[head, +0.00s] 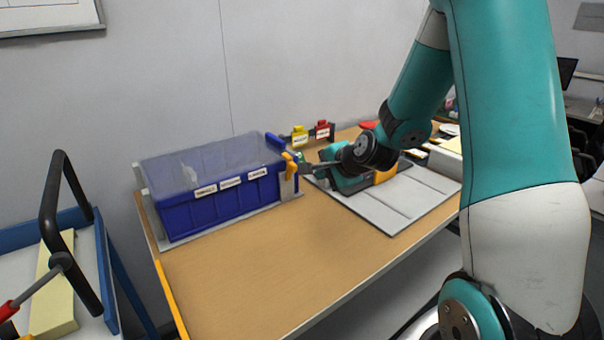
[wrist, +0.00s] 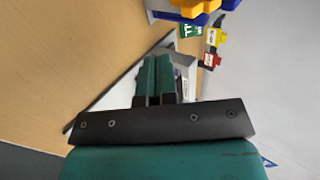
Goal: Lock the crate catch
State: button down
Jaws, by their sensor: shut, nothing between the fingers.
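The blue crate (head: 215,200) with a clear lid (head: 205,160) stands on the left of the bench, its lid down. An orange-yellow catch (head: 290,165) sits on its right end; whether it is locked is not clear. My gripper (head: 314,166) is shut and empty, just right of the catch and apparently apart from it. In the wrist view the shut teal fingers (wrist: 155,62) point up the picture. The orange catch (wrist: 194,8) and a bit of blue crate (wrist: 229,4) show at the top edge, beyond and right of the fingertips.
Yellow (head: 299,137) and red (head: 322,130) tagged items stand behind the catch, near the wall. A grey mat (head: 400,207) lies under my wrist. The bench front (head: 270,260) is clear. A blue cart (head: 105,265) with a black handle stands at the left.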

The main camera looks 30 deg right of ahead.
aim_at(289, 169)
jog(key=w+f+p, duration=0.1)
jog(key=w+f, duration=0.2)
jog(key=w, duration=0.6)
jog(key=shift+w+a+f+p, duration=0.2)
jog(key=shift+a+f+p, duration=0.05)
jog(key=shift+f+p, duration=0.15)
